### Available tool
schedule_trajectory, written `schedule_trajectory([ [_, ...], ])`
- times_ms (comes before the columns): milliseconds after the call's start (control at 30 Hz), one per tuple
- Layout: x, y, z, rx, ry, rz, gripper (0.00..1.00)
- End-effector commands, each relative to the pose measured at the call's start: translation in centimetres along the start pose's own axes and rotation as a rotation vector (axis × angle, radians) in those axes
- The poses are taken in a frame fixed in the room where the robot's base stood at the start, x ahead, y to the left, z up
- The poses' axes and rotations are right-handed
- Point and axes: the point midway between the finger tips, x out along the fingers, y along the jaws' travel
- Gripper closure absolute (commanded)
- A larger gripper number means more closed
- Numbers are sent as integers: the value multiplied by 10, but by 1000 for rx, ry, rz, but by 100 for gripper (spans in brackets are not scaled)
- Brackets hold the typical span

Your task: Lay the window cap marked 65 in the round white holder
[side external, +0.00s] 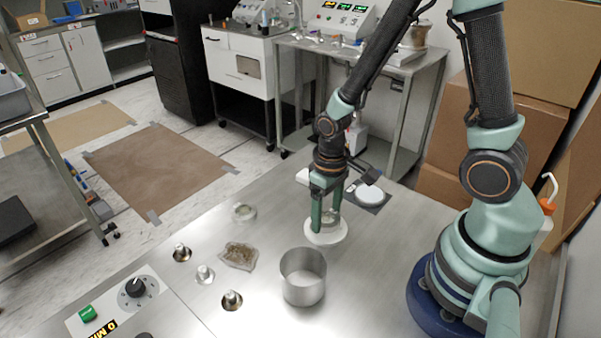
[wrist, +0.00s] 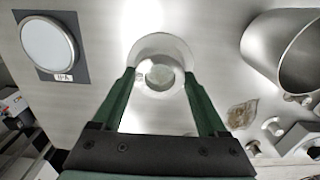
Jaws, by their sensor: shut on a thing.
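My gripper (side external: 326,218) points down over the round white holder (side external: 326,236) on the steel table. Its green fingers are shut on a round window cap (wrist: 160,76), which has a pale, glassy centre. In the wrist view the cap lies between the fingertips, inside the outline of the holder (wrist: 163,42). I cannot tell whether the cap touches the holder or hangs just above it. No number on the cap is readable.
A steel cup (side external: 303,278) stands in front of the holder. A white disc (side external: 369,193) lies on a dark mat behind right. A control panel (side external: 118,300) is at front left.

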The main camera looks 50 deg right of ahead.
Motion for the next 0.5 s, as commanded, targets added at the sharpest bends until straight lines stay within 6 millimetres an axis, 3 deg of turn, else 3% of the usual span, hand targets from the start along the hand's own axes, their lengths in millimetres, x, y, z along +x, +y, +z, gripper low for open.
schedule_trajectory([
  [500,8,0,0,0,1,0,94],
])
